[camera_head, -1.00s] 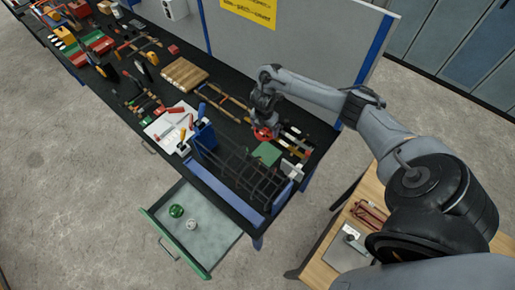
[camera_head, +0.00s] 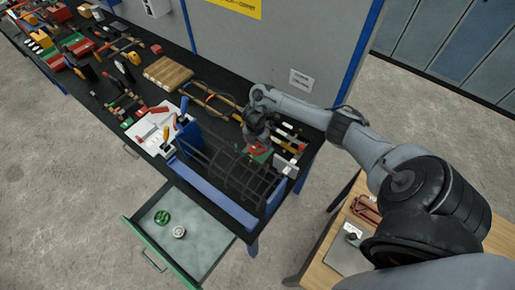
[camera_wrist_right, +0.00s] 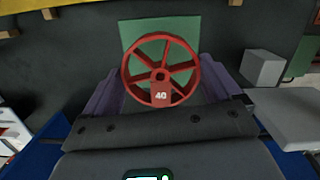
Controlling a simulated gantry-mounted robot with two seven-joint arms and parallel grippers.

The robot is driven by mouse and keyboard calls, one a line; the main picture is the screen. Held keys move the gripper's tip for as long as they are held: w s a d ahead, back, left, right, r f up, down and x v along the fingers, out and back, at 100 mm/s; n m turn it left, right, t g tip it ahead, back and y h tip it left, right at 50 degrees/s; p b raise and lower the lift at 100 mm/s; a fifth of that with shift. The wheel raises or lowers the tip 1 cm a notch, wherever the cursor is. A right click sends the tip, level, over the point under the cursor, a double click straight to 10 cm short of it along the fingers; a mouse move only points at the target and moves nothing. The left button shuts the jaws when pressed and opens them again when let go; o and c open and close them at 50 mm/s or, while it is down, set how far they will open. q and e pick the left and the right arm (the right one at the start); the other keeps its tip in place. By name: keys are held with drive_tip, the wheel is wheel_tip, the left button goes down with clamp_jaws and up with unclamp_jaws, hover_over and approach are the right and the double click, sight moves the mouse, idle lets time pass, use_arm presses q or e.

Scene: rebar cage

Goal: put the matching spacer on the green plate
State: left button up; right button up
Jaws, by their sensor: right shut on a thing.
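A red wheel-shaped spacer (camera_wrist_right: 161,99) marked 40 is between the purple fingers of my right gripper (camera_wrist_right: 160,88), which is shut on it. The green plate (camera_wrist_right: 131,35) lies just beyond the spacer in the wrist view, partly hidden by it. I cannot tell whether spacer and plate touch. In the head view my right gripper (camera_head: 257,145) is over the green plate (camera_head: 266,157) near the right end of the bench, and the red spacer shows below it. My left gripper is not in view.
A dark rebar cage (camera_head: 228,172) stands at the bench front, just left of the plate. An open drawer (camera_head: 205,243) below holds a green spacer (camera_head: 162,217) and a whitish one (camera_head: 179,232). A grey block (camera_wrist_right: 263,67) stands right of the gripper in the wrist view.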

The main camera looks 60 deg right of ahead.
sight(257, 144)
drive_tip(key=shift+f, duration=1.9)
drive_tip(key=o, duration=0.7)
drive_tip(key=shift+b, duration=0.3)
drive_tip(key=shift+r, duration=0.1)
drive_tip(key=r+p, duration=0.1)
drive_tip(key=r, duration=0.2)
drive_tip(key=r+p, duration=0.2)
drive_tip(key=r, duration=0.1)
drive_tip(key=a+r+p, duration=0.1)
drive_tip(key=r, duration=0.3)
drive_tip(key=shift+a+r+p, duration=0.2)
drive_tip(key=shift+r+p, duration=0.5)
drive_tip(key=shift+r, duration=0.2)
